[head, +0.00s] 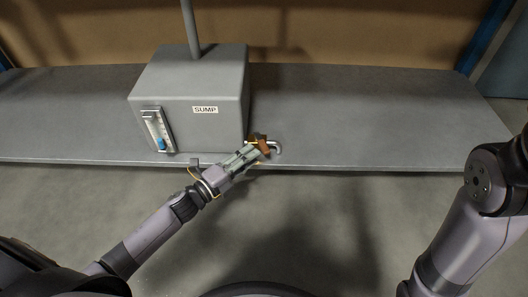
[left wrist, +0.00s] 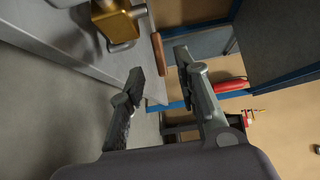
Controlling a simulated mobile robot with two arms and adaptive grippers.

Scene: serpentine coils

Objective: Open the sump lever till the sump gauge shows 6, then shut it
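The grey box labelled SUMP (head: 190,100) stands on the shelf. Its gauge (head: 157,130) is on the front face, with blue (head: 161,144) low in the tube; the numbers are too small to read. The lever (head: 263,146) is at the box's right side, partly covered by my gripper. In the left wrist view its brown handle (left wrist: 158,53) shows beside a brass valve body (left wrist: 115,20). My left gripper (left wrist: 158,65) is open, its fingertips on either side of the handle's near end, with gaps visible. My right gripper is out of view.
A silver hooked spout (head: 276,147) sticks out just right of the lever. The grey shelf (head: 360,120) is clear to the right of the box. A pipe (head: 190,28) rises from the box top.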

